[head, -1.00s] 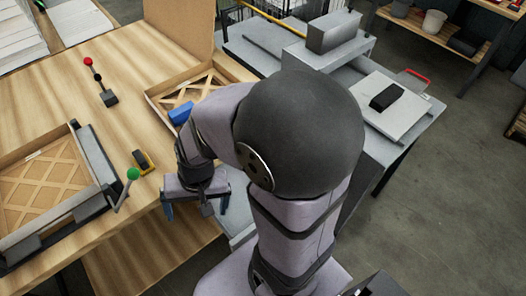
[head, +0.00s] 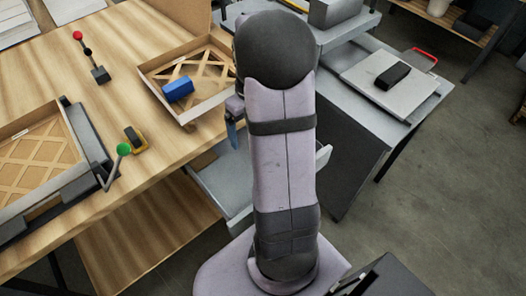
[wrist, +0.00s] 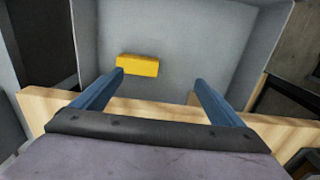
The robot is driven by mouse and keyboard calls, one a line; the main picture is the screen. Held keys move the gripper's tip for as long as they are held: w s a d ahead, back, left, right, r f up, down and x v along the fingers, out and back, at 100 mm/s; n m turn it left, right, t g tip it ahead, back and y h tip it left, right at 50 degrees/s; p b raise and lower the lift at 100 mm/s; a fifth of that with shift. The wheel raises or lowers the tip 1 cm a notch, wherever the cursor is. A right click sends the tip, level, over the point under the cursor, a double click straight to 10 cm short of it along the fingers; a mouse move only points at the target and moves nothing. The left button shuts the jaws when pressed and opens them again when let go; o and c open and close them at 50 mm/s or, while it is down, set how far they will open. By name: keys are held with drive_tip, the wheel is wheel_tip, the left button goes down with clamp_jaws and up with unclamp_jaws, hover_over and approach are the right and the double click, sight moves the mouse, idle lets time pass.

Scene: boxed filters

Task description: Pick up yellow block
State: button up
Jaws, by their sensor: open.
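The yellow block (wrist: 138,65) lies on the grey floor of a tray or drawer (wrist: 180,50) in the wrist view. My gripper (wrist: 158,80) is open and empty, its two blue fingers apart. The block is beyond the fingertips, close to the left finger and left of the middle of the gap. In the head view the block is hidden. There, one blue finger of my gripper shows beside my arm, above the grey tray (head: 218,190).
A wooden table edge (wrist: 60,98) runs beneath my fingers in the wrist view. In the head view a blue block (head: 178,89) sits in a cardboard box (head: 160,68). A black block (head: 393,75) lies on a grey plate at right. A green-knobbed lever (head: 123,149) stands at left.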

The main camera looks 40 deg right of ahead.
drive_tip(key=d+f, duration=0.2)
drive_tip(key=d, duration=0.1)
drive_tip(key=d+f+b, duration=0.1)
drive_tip(key=shift+d, duration=0.4)
drive_tip(key=shift+w+f+p, duration=0.1)
drive_tip(key=shift+f+p, duration=1.25)
drive_tip(key=shift+f, duration=2.3)
drive_tip(key=c, duration=1.2)
drive_tip(key=shift+r, duration=0.1)
wheel_tip(320, 180, up, 10)
drive_tip(key=shift+f+b, duration=0.1)
drive_tip(key=shift+b, duration=1.05)
